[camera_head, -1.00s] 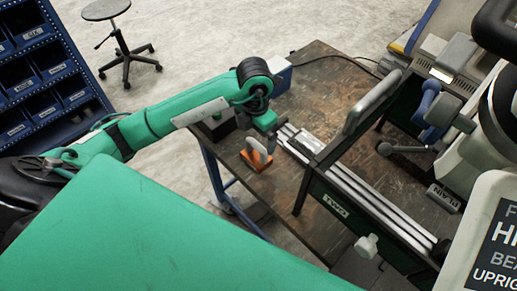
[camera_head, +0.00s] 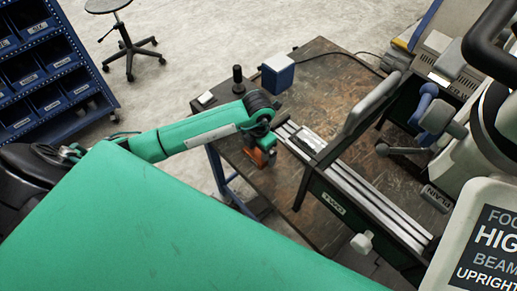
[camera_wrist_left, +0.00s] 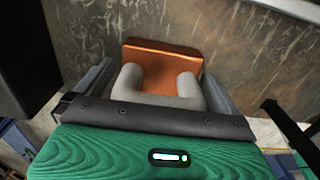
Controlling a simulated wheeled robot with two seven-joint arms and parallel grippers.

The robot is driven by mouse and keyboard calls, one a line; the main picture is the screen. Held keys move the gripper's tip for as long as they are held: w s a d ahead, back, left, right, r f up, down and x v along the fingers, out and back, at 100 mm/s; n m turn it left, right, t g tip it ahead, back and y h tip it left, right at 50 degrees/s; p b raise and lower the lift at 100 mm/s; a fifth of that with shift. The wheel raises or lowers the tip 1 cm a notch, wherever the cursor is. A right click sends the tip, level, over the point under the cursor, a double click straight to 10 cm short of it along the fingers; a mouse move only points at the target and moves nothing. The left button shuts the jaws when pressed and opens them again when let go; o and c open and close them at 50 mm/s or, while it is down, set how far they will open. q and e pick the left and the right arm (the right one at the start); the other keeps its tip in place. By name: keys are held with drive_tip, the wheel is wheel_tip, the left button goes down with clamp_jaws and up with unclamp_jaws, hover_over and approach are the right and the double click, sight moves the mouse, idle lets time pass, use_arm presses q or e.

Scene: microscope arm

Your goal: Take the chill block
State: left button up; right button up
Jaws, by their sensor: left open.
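An orange block with a pale grey U-shaped handle, apparently the chill block, stands on the brown worktable near its left edge. In the head view its orange body (camera_head: 258,158) is partly hidden under my left gripper (camera_head: 262,146). In the left wrist view the orange block (camera_wrist_left: 165,62) lies straight ahead, its handle (camera_wrist_left: 188,90) toward me. My left gripper (camera_wrist_left: 155,92) is open, with one grey finger on each side of the handle. Small gaps appear between fingers and handle, though contact is hard to judge. My right gripper is not in view.
A rail fixture labelled TWO (camera_head: 335,204) with an upright grey arm (camera_head: 365,110) stands just right of the block. A blue box with a white top (camera_head: 277,76) and a black cylinder (camera_head: 237,80) stand behind. Microscope equipment (camera_head: 485,150) fills the right side.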

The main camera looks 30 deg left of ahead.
use_arm(q)
drive_tip(key=c, duration=2)
drive_tip(key=shift+o, duration=0.2)
drive_tip(key=shift+w+r, duration=0.1)
drive_tip(key=shift+r, duration=0.1)
